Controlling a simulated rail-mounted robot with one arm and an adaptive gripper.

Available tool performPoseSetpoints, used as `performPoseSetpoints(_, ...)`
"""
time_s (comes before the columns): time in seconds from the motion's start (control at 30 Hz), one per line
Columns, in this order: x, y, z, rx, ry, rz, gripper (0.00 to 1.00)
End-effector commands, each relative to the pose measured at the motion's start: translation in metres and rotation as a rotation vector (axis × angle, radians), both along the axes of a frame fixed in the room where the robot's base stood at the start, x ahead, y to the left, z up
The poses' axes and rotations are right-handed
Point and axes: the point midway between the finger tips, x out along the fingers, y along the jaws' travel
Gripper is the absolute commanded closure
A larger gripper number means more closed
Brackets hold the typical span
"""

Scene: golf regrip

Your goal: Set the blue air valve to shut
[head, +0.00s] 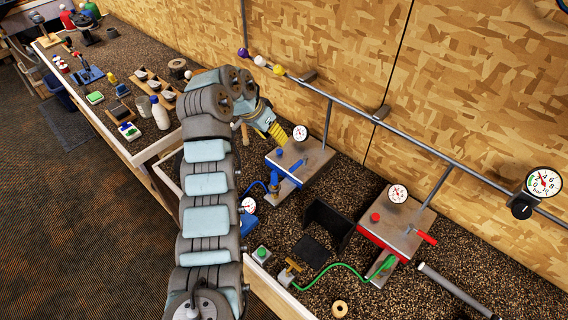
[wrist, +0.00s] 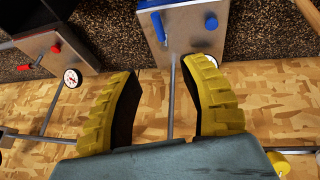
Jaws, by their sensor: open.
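The blue-trimmed air station has a metal plate (head: 314,158) with a blue knob (head: 280,152) and a blue valve lever (head: 298,165). In the wrist view the blue lever (wrist: 158,27) lies near the left edge of the plate, and the blue knob (wrist: 211,23) is to its right. My gripper (head: 280,137) is above and behind the station in the head view, near its white gauge (head: 300,132). In the wrist view my gripper (wrist: 162,72) has its yellow fingers wide apart with nothing between them. Lever and knob lie beyond the fingertips, untouched.
A red-trimmed station (head: 398,222) with a red lever (head: 427,238) stands to the right. A grey pipe (head: 400,142) runs along the wooden wall behind the stations. A black open box (head: 328,222) lies between the stations. Small tools and bottles crowd the bench at left.

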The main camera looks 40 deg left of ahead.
Motion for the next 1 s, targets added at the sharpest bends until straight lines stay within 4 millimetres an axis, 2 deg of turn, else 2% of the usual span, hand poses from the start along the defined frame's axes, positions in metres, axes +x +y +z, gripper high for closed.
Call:
performPoseSetpoints(0.13,-0.006,-0.001,0.001,-0.011,0.016,-0.011,0.56)
performPoseSetpoints(0.27,-0.002,-0.004,-0.01,-0.015,0.018,-0.012,0.56)
performPoseSetpoints(0.7,0.027,-0.015,-0.074,-0.013,0.018,-0.012,0.56)
performPoseSetpoints(1.0,0.04,-0.02,-0.105,-0.01,0.016,-0.009,0.56)
